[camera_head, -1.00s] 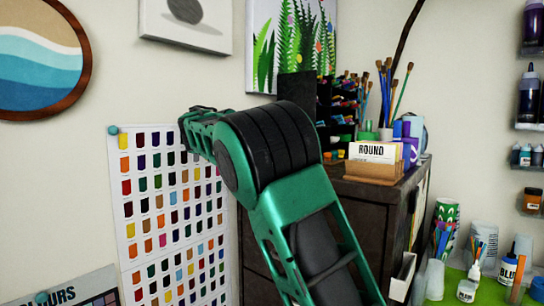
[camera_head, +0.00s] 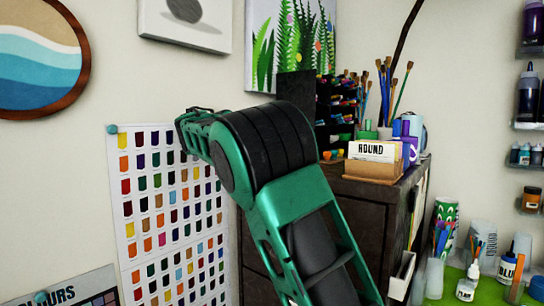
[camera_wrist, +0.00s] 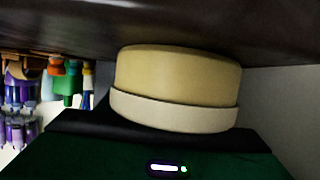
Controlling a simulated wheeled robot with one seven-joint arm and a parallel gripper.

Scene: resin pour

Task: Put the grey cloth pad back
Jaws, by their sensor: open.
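No grey cloth pad can be made out in either view. In the wrist view a dark green and black body with a small light, which looks like part of my gripper (camera_wrist: 165,148), fills the bottom. Its fingertips cannot be made out there. A round cream and tan drum-shaped thing (camera_wrist: 178,85) shows just beyond it, close under a dark surface (camera_wrist: 160,25); I cannot tell whether it is touched. In the head view my green arm crosses the middle, and its gripper end is hidden behind the elbow.
A dark cabinet (camera_head: 365,205) stands behind my arm, with a card box (camera_head: 373,170), brushes (camera_head: 388,90) and marker racks on top. Bottles and cups crowd the green mat (camera_head: 445,298) at the lower right. A colour chart (camera_head: 135,200) hangs on the left wall.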

